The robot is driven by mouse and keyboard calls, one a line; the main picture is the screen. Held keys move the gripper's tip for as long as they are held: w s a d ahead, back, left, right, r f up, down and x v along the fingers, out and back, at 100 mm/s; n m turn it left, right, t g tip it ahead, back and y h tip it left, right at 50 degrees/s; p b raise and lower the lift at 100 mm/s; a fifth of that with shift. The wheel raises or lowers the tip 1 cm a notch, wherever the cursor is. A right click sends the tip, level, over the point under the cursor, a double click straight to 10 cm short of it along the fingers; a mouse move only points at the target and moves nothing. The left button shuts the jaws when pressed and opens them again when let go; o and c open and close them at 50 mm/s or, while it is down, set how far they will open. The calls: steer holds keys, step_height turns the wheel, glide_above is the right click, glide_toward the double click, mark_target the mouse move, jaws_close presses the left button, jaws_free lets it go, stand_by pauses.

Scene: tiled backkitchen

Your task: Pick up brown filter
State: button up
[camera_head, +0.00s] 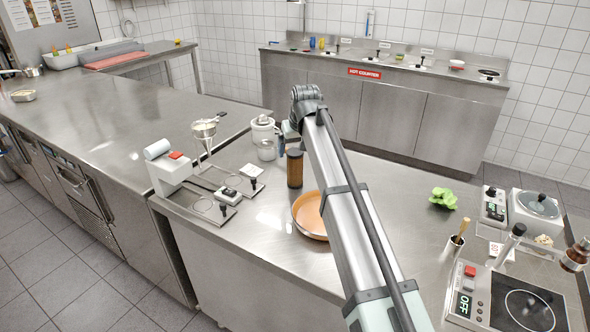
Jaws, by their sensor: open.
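A dark brown cylinder (294,171), which seems to be the brown filter, stands upright on the steel counter (260,212), left of my arm. My arm rises from the bottom of the view and bends over at its top. My gripper (283,146) is partly in view, open, at the far end of the arm. It appears just behind and left of the brown cylinder. Its fingertips are small and partly hidden, and I cannot tell the exact gap to the cylinder.
A shallow orange-brown pan (303,214) sits before the cylinder, partly behind my arm. White canisters (263,132) stand behind left. A white machine (168,171) and a funnel on a stand (204,132) are further left. Green leaves (443,198) and a hotplate (525,306) lie right.

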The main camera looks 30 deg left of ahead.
mark_target(295, 169)
steer(key=shift+x, duration=2.6)
steer(key=shift+c, duration=0.2)
steer(key=c, duration=1.1)
steer(key=shift+r, duration=0.1)
